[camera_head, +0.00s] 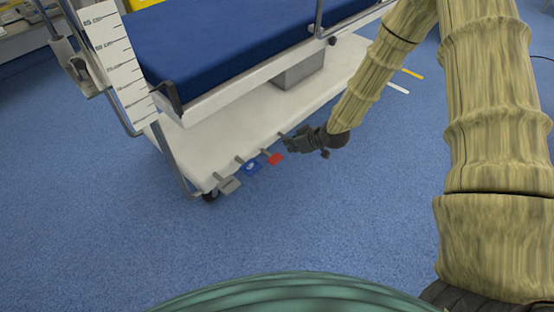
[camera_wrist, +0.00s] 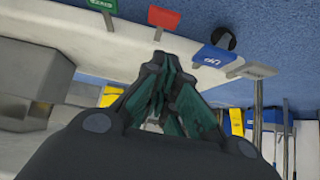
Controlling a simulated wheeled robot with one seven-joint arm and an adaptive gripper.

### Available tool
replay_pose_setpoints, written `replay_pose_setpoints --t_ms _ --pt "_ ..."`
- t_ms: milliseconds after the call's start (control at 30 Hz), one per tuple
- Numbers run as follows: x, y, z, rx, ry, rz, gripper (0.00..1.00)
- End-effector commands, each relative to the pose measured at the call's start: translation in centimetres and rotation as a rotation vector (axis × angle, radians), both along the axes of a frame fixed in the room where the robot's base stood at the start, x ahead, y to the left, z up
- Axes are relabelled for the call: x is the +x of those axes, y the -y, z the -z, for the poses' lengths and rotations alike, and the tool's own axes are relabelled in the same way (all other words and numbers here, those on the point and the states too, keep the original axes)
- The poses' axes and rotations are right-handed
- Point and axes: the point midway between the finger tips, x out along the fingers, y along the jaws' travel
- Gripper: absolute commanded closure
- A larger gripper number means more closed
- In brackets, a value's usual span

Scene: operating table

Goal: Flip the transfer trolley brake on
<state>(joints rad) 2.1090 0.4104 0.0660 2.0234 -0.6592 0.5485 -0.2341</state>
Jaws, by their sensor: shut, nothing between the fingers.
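The transfer trolley (camera_head: 165,140) has a row of pedals along its low white base. From the left in the head view they are a grey pedal (camera_head: 229,186), a blue pedal (camera_head: 251,169) and a red pedal (camera_head: 275,158). The wrist view shows the red pedal (camera_wrist: 164,17), blue pedal (camera_wrist: 212,56), grey pedal (camera_wrist: 258,71) and a green pedal (camera_wrist: 101,4). Which one is the brake I cannot tell; the lettering is too small. My gripper (camera_head: 291,144) is shut and empty, just right of the red pedal. In the wrist view its fingertips (camera_wrist: 167,62) lie below the red pedal; contact is unclear.
A blue mattress (camera_head: 220,45) and side rails top the trolley. A wheel (camera_head: 211,195) stands at its near left corner. Yellow (camera_head: 413,73) and white (camera_head: 398,87) tabs stick out farther right. The blue floor (camera_head: 330,220) in front is clear.

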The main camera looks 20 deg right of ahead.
Motion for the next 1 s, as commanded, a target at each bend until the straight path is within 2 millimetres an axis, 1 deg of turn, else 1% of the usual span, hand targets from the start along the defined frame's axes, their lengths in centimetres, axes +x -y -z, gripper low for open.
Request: replay_pose_setpoints --t_ms 33,167,467,600,767,1000 --pt "0.3 0.1 0.3 -0.001 0.007 -0.003 1.0" --pt "0.7 0.3 0.2 -0.003 0.017 -0.007 1.0" --pt "0.7 0.3 0.1 -0.004 0.017 -0.009 1.0" --pt "0.9 0.2 0.4 -0.004 0.017 -0.009 1.0" --pt "1.7 -0.3 1.7 -0.004 0.018 -0.01 1.0" --pt "4.1 -1.7 4.6 -0.004 0.017 -0.009 1.0"
